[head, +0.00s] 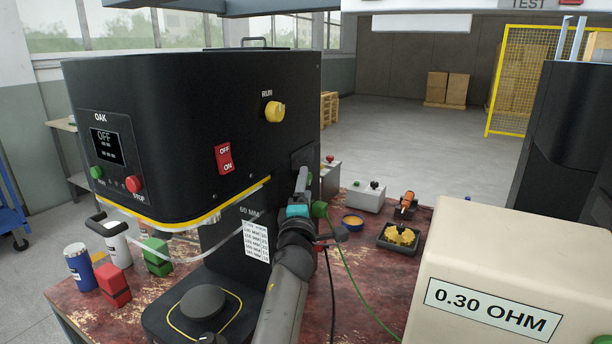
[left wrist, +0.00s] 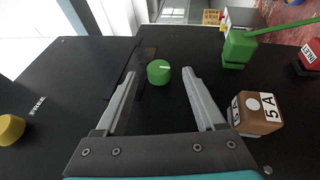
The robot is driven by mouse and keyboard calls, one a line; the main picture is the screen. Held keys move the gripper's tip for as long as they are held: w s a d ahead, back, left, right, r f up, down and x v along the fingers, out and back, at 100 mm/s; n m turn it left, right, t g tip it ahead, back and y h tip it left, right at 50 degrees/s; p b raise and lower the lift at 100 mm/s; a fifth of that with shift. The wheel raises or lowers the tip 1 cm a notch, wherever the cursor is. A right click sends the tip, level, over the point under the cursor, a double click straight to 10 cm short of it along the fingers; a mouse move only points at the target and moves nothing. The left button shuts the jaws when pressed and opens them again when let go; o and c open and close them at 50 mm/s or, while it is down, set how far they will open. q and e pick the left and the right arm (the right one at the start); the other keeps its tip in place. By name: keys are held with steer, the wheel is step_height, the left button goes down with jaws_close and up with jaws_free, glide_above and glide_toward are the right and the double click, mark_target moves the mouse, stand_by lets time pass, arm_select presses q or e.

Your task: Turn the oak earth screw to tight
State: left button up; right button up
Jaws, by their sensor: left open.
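The black machine marked OAK (head: 170,130) stands on the left of the bench. In the left wrist view a round green screw head (left wrist: 158,73) with a short pale mark sits on the machine's black side. The mark points roughly to the right. My left gripper (left wrist: 160,78) is open, with one finger on each side of the green screw head and a gap to it on both sides. In the head view my left gripper (head: 303,178) is at the machine's right side and hides the screw. My right gripper is not in view.
A green clip (left wrist: 240,47) with a green wire and a brown block marked 5A (left wrist: 257,112) are right of the fingers. A yellow knob (left wrist: 11,129) is at left. A cream box marked 0.30 OHM (head: 520,270) fills the front right.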

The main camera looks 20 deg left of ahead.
arm_select(q)
steer(key=shift+w+a+r, duration=0.15)
steer(key=shift+w, duration=0.45)
steer(key=shift+s, duration=0.1)
steer(key=shift+c, duration=0.5)
jaws_close()
